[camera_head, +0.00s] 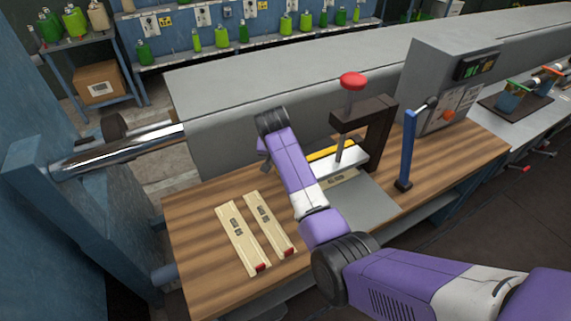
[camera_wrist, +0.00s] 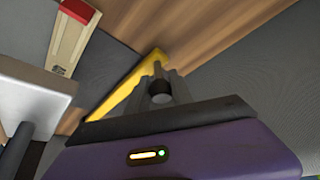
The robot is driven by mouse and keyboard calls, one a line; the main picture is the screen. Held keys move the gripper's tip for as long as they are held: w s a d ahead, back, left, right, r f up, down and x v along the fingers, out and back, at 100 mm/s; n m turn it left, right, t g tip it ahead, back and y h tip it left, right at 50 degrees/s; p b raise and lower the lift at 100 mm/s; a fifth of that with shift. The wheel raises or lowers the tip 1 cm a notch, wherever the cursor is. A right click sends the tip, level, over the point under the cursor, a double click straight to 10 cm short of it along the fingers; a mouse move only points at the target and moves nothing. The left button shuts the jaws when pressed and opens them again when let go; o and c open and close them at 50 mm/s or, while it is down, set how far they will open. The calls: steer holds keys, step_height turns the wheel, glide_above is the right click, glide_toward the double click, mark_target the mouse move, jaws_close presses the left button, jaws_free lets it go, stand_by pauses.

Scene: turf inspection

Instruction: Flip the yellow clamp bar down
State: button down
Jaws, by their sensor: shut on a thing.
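The yellow clamp bar (camera_head: 333,151) shows as a short slanted strip beside the dark clamp frame (camera_head: 370,118), partly hidden behind my purple arm. In the wrist view the yellow clamp bar (camera_wrist: 122,97) runs diagonally up to my gripper (camera_wrist: 162,84). My gripper is shut at the bar's far end, around a dark round part there; the exact contact is hard to see. In the head view my arm hides the gripper. The clamp has a red knob (camera_head: 353,80) on an upright screw. Whether the bar is fully raised or partly lowered, I cannot tell.
Two pale boards with red ends (camera_head: 240,237) (camera_head: 269,223) lie on the wooden bench left of my arm. A blue lever (camera_head: 408,150) stands right of the clamp. A grey control box (camera_head: 450,85) is behind it. A white block (camera_wrist: 35,95) is close at left in the wrist view.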

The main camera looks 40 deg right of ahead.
steer(key=shift+s+a+f, duration=0.1)
steer(key=shift+f, duration=0.25)
steer(key=c, duration=1.1)
jaws_free()
steer(key=shift+r, duration=0.1)
steer(key=shift+a+r, duration=0.15)
steer(key=shift+r, duration=0.3)
steer(key=v, duration=0.7)
steer(key=shift+f+b, duration=0.1)
steer(key=shift+b, duration=0.25)
